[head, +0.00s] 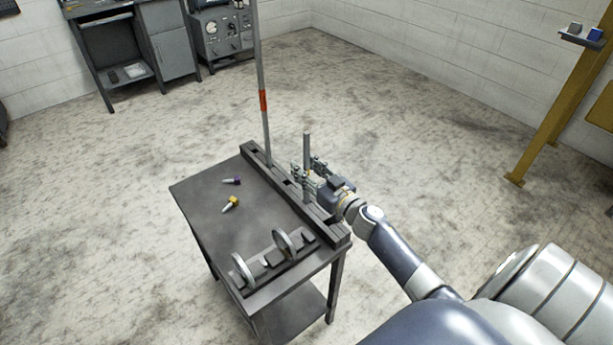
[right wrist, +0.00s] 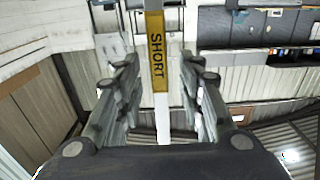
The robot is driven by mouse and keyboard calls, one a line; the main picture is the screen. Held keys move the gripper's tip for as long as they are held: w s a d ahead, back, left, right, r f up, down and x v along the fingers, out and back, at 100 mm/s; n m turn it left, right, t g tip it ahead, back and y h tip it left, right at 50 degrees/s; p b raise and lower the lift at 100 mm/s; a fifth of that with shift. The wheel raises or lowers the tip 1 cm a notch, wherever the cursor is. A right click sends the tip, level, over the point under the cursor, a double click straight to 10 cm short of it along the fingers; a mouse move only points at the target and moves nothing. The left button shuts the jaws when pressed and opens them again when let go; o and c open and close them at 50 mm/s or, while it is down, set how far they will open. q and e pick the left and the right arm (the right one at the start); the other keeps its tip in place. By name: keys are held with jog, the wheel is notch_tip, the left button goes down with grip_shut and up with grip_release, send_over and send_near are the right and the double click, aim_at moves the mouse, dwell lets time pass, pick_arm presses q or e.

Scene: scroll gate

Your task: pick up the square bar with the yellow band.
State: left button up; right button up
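The square bar with the yellow band (head: 307,150) stands upright in the dark slotted rack along the table's right side. In the right wrist view the bar's yellow band (right wrist: 157,55) reads "SHORT" and lies between my fingers. My right gripper (head: 307,170) is around the bar. It is open, with a gap on both sides of the bar in the right wrist view (right wrist: 160,92). The band is not clear in the head view, where the gripper is in front of part of the bar. My left gripper is not in view.
A tall bar with an orange-red band (head: 263,100) stands in the same rack (head: 322,222), further back. On the table (head: 205,190) lie a purple-ended piece (head: 232,181), a yellow-ended piece (head: 230,203) and a holder with two rings (head: 282,243). The floor around is clear.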

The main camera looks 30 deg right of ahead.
jog(key=shift+c, duration=0.6)
grip_shut()
jog(key=shift+r, duration=0.1)
